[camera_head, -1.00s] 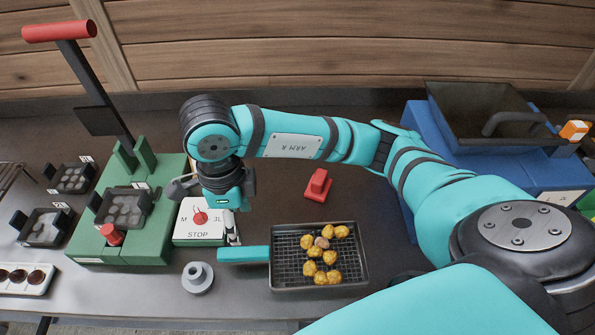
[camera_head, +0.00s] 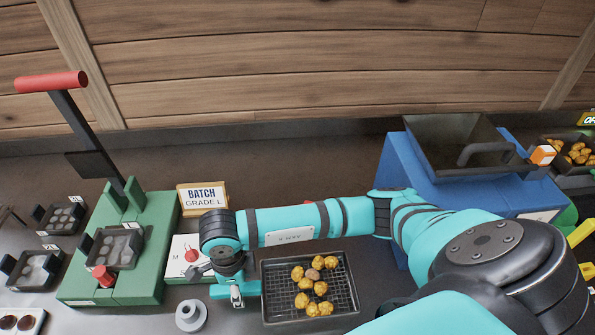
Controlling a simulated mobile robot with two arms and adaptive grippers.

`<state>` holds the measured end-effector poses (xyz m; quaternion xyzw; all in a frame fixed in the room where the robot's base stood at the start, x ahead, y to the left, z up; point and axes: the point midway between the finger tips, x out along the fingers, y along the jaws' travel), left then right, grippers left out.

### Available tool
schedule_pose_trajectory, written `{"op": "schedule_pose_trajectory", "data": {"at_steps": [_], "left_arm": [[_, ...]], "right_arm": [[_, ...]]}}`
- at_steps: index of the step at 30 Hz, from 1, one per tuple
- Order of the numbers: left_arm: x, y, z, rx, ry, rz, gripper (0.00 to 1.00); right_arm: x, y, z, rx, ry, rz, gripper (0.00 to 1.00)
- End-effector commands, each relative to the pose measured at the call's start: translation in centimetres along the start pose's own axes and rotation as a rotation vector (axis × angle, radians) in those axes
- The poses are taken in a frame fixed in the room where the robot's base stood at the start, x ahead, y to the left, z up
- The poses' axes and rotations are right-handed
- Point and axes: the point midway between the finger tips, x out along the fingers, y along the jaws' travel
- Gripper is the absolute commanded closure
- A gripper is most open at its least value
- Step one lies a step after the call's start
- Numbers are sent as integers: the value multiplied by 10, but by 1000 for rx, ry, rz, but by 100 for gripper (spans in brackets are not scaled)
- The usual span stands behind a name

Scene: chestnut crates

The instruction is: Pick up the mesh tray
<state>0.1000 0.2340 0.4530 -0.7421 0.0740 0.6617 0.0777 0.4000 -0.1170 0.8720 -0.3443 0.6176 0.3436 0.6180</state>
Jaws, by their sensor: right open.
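My left gripper is not in view.
A green press (camera_head: 130,250) with a red lever stands left. A white stop panel (camera_head: 178,262), a batch sign (camera_head: 203,196) and a grey round piece (camera_head: 191,313) are near my right gripper. A blue machine (camera_head: 400,160) stands behind right.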

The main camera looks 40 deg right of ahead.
Motion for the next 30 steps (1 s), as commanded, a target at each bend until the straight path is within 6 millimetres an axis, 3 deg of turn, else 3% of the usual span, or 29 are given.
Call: {"op": "schedule_pose_trajectory", "data": {"at_steps": [1, 6, 15, 27, 30], "left_arm": [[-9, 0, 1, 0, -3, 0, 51], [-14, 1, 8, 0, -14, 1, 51], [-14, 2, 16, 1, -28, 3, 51], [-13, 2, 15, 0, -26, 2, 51], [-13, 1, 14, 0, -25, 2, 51]], "right_arm": [[5, 0, -2, 4, 4, 5, 46], [30, -1, -2, 3, 3, 3, 46], [36, -2, -2, 1, -1, 1, 46], [36, -2, -2, 1, -1, 1, 97], [36, -2, -2, 1, -1, 1, 100]]}}
